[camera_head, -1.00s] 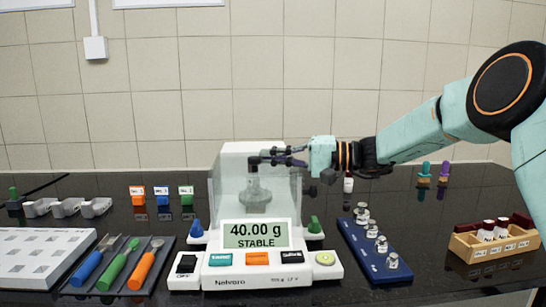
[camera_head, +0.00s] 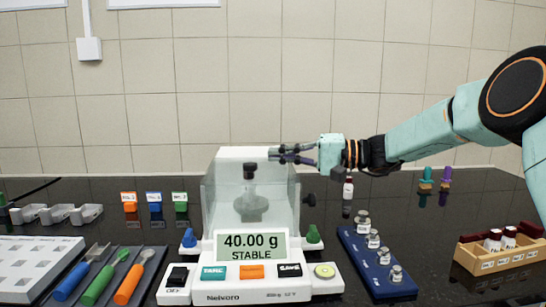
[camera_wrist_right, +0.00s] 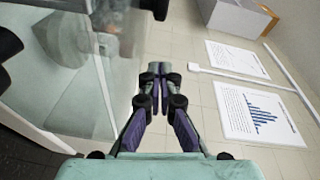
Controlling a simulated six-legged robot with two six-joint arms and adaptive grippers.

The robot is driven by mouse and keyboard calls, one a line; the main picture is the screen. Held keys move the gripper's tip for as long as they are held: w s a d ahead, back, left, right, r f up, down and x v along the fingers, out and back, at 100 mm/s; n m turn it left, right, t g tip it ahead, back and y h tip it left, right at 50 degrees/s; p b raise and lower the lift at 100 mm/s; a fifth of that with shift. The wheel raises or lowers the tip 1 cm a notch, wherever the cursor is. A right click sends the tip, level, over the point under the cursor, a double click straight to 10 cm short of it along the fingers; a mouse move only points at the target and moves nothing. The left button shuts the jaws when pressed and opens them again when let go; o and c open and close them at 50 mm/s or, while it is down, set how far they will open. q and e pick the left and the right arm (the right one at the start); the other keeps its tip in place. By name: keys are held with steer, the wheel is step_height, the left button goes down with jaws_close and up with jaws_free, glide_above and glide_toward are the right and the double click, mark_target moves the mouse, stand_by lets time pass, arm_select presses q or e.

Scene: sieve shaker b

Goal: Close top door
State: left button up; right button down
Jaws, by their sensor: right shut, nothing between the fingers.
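The white balance (camera_head: 250,292) stands in the middle of the counter and reads 40.00 g, STABLE. Its clear glass chamber (camera_head: 222,207) holds a grey weight (camera_head: 251,207); a black knob (camera_head: 250,170) shows above the weight. I cannot tell how far the top door is open. My right gripper (camera_head: 276,154) is shut and empty at the upper right edge of the chamber, to the right of the black knob. In the right wrist view the shut fingertips (camera_wrist_right: 158,68) are beside the glass (camera_wrist_right: 65,85). My left gripper is out of view.
A blue weight rack (camera_head: 376,265) is right of the balance, and a wooden vial box (camera_head: 500,258) is farther right. Coloured-handled tools (camera_head: 100,285) lie on a tray at left. The tiled wall is behind.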

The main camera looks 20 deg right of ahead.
steer(key=v, duration=0.8)
steer(key=shift+s+d+p, duration=0.25)
steer(key=shift+d+p, duration=0.05)
steer(key=shift+p, duration=0.15)
steer(key=shift+d, duration=0.15)
